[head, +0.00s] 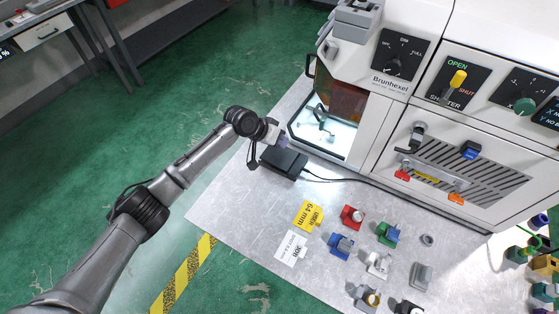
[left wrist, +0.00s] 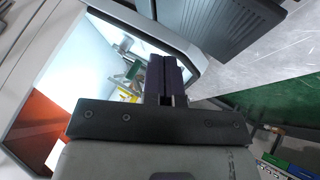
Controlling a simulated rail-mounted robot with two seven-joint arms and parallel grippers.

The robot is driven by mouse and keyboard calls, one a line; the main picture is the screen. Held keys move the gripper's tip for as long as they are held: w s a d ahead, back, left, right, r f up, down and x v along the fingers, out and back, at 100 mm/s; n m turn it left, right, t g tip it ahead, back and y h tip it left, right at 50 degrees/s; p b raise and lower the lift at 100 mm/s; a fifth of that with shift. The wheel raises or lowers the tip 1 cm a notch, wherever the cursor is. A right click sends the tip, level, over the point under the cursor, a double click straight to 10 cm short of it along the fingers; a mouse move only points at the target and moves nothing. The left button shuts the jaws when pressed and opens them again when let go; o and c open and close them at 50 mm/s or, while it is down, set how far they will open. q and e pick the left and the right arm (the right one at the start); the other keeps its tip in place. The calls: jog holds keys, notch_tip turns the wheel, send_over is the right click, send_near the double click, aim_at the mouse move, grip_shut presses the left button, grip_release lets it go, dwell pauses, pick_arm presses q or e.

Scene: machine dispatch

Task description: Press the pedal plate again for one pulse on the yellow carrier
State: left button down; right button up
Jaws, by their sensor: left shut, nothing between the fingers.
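The black pedal (head: 284,163) lies on the metal floor plate in front of the machine, its cable running right. In the left wrist view its dark ribbed plate (left wrist: 238,32) is at the top. My left gripper (head: 283,141) is at the pedal's back edge, beside the lit chamber; I cannot tell whether it touches. Its purple-tipped fingers are shut and empty in the left wrist view (left wrist: 163,78). A small yellow piece (left wrist: 128,97), possibly the yellow carrier, shows inside the chamber, partly hidden by the fingers. My right gripper is out of view.
The white machine (head: 385,85) has an open lit chamber and a shutter knob (head: 458,78). Several colored fixtures, including a red one (head: 352,216) and a blue one (head: 341,245), stand right of the yellow label (head: 308,215).

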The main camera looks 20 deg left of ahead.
aim_at(284, 153)
pick_arm(q)
jog(key=shift+a+f, duration=0.1)
jog(key=shift+f, duration=1.2)
jog(key=shift+f, duration=0.1)
dwell(1.0)
jog(key=shift+a+f, duration=0.1)
jog(key=shift+f, duration=0.25)
jog(key=shift+a+f+b, duration=0.1)
jog(key=shift+f+b, duration=0.35)
jog(key=shift+f, duration=0.3)
dwell(0.7)
jog(key=shift+r, duration=0.15)
dwell(0.3)
jog(key=shift+d+r+p, duration=0.2)
jog(key=shift+r+p, duration=0.75)
jog(key=shift+p, duration=0.25)
jog(key=shift+r, duration=0.1)
